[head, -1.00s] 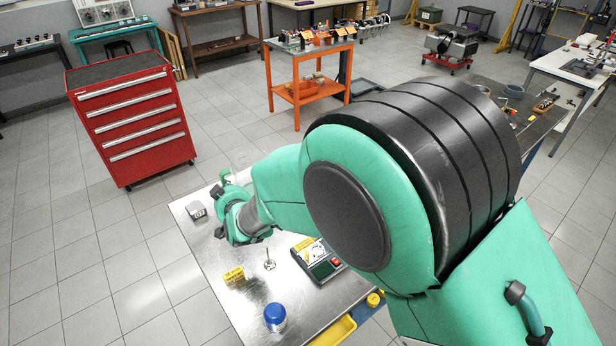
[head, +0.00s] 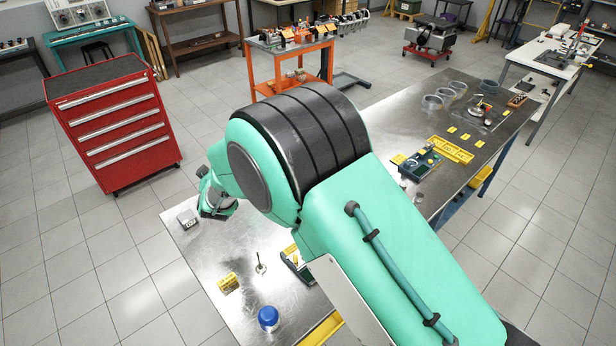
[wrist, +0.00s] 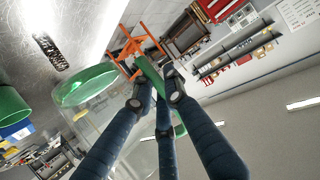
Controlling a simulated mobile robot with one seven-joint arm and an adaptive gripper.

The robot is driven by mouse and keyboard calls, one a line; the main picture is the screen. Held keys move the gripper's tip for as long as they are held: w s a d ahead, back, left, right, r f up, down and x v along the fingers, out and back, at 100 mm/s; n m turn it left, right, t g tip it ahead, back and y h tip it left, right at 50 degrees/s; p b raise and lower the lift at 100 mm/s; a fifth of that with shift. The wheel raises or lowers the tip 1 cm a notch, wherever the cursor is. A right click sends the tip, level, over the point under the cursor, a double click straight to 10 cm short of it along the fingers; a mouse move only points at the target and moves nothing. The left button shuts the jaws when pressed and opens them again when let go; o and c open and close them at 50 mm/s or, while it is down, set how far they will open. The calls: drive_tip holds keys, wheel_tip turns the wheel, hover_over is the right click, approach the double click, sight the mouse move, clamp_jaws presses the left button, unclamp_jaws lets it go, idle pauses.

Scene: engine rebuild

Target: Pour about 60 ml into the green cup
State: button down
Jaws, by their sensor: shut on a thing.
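My gripper (wrist: 157,100) shows in the wrist view with its dark fingers closed around the green handle (wrist: 149,72) of a clear jug. The jug's green rim (wrist: 85,86) is at the left of the fingers, and its see-through body is tilted in this view. I cannot tell the liquid level. In the head view my gripper (head: 214,204) is small, over the far left end of the metal table, and my arm hides most of it and the jug. A green round thing (wrist: 12,106) at the left edge of the wrist view may be the green cup; I cannot be sure.
On the metal table (head: 205,250) stand a grey block (head: 187,218), a yellow block (head: 230,284), a small upright metal part (head: 261,264) and a blue-capped jar (head: 268,318). Clear beakers (head: 432,103) stand at its far right. A red drawer cabinet (head: 115,130) is behind.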

drive_tip(key=w+d+f+m+h+p, duration=0.2)
drive_tip(key=w+m+h+p, duration=0.1)
drive_tip(key=w+p, duration=0.4)
drive_tip(key=w+d+f+m+h+p, duration=0.3)
drive_tip(key=w+h+p, duration=0.1)
drive_tip(key=w+p, duration=0.3)
drive_tip(key=shift+f+t+p, duration=0.25)
drive_tip(key=shift+t+p, duration=0.05)
drive_tip(key=shift+p, duration=0.35)
drive_tip(key=shift+w+r, duration=0.15)
idle(0.4)
